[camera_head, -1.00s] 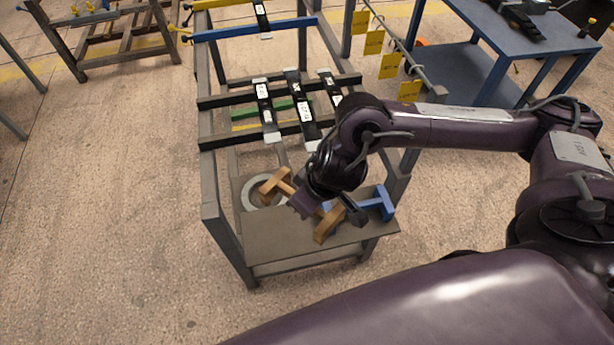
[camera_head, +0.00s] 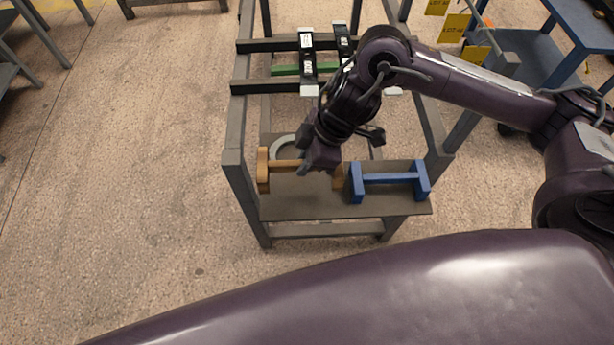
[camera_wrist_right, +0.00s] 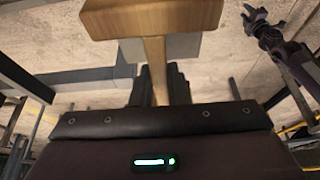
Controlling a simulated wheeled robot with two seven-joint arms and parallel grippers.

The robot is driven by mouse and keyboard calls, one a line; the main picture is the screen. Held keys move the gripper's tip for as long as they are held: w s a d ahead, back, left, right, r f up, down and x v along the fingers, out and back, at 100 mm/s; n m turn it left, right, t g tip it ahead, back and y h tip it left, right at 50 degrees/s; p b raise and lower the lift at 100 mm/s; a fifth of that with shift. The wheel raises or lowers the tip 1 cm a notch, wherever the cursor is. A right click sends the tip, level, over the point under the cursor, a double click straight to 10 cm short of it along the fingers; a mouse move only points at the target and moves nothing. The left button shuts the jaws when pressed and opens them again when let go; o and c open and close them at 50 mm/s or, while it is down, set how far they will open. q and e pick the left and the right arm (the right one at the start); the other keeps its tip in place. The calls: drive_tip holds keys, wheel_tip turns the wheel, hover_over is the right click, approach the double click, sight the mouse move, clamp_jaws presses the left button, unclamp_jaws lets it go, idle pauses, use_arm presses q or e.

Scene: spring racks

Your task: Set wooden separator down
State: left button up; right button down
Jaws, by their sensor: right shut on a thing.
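The wooden separator (camera_head: 263,170) is an H-shaped light-brown piece at the lower shelf of the grey rack, just left of a blue separator (camera_head: 390,178). My right gripper (camera_head: 312,168) is shut on its middle bar, and the arm hides part of its right end. In the right wrist view the separator (camera_wrist_right: 155,18) shows as a bar running from between the dark fingers (camera_wrist_right: 160,88) to a wide end block. I cannot tell whether it touches the shelf.
The grey shelf plate (camera_head: 300,208) has bare room along its front. A pale ring (camera_head: 283,148) lies behind the wooden separator. Black labelled springs (camera_head: 307,65) rest across the rack's upper bars. A blue table (camera_head: 540,60) stands at the right.

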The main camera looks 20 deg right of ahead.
wheel_tip(320, 180, down, 3)
drive_tip(key=shift+f, duration=2.05)
drive_tip(key=shift+f+b, duration=0.1)
drive_tip(key=shift+b, duration=0.2)
drive_tip(key=c, duration=1.4)
unclamp_jaws()
drive_tip(key=v, duration=1.2)
drive_tip(key=shift+p, duration=0.4)
